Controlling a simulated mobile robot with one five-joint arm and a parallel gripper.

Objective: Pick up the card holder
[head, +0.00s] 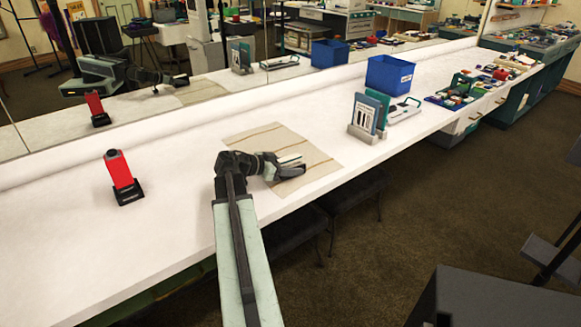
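My gripper (291,167) is low over the beige striped cloth (318,161) on the white counter. A dark finger shows, with a small pale slatted piece (290,158) just beyond it. I cannot tell whether this piece is part of the gripper or a separate thing on the cloth, nor whether the jaws are open. No thing is clearly labelled as the card holder. A grey stand (365,136) with upright teal and white cards (367,112) stands right of the cloth, apart from my gripper.
A red device (119,168) stands in a black base (129,194) at the left. Behind the stand are a white clipboard-like tray (403,111) and a blue bin (389,74). Several small items lie farther right. A mirror runs along the back. The counter's left part is mostly clear.

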